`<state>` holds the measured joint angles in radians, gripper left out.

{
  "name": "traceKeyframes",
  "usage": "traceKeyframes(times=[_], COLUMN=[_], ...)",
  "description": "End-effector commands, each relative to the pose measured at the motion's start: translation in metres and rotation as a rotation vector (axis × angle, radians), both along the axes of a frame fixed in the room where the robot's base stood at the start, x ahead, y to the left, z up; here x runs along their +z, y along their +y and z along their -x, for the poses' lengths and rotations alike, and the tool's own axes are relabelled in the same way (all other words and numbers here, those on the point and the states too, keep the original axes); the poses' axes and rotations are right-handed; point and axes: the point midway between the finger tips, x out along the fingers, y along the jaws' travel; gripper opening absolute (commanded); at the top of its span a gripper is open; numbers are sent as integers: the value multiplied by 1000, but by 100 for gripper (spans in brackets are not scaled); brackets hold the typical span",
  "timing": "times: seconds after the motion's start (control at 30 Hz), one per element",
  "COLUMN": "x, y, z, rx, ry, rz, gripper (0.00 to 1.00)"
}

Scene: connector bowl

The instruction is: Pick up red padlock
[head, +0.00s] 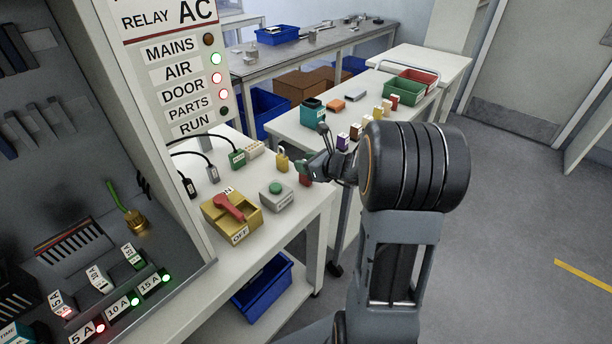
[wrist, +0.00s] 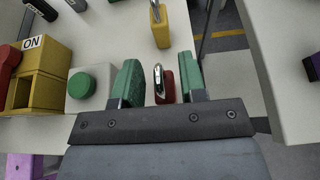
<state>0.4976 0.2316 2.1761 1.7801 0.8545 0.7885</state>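The red padlock (wrist: 165,92), with a silver shackle, stands on the white table between the two green fingers of my gripper (wrist: 158,82) in the wrist view. There is a gap on each side, wider on the left, and the gripper is open. The lower part of the padlock is hidden by my gripper's body. In the head view a small part of the red padlock (head: 305,180) shows below my gripper (head: 304,168), near the table's right edge.
A yellow padlock (wrist: 161,27) stands just beyond the red one. A grey box with a green button (head: 276,194) and a yellow ON/OFF switch with a red handle (head: 231,211) stand to the left. A gap separates this table from the white table (head: 290,125) with several small boxes.

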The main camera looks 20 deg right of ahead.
Motion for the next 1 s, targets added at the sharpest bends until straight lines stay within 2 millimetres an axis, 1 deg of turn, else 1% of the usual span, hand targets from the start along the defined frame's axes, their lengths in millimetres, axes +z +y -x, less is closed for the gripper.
traceKeyframes(times=[0.27, 0.37, 0.6, 0.7, 1.0], x=[-1, -1, -1, -1, -1], y=[2, 1, 1, 1, 1], z=[-3, -3, -3, -3, -3], rx=[0, 0, 0, 0, 0], ry=[1, 1, 1, 1, 0], rz=[1, 1, 1, 1, 1], gripper=[38, 31, 8, 0, 0])
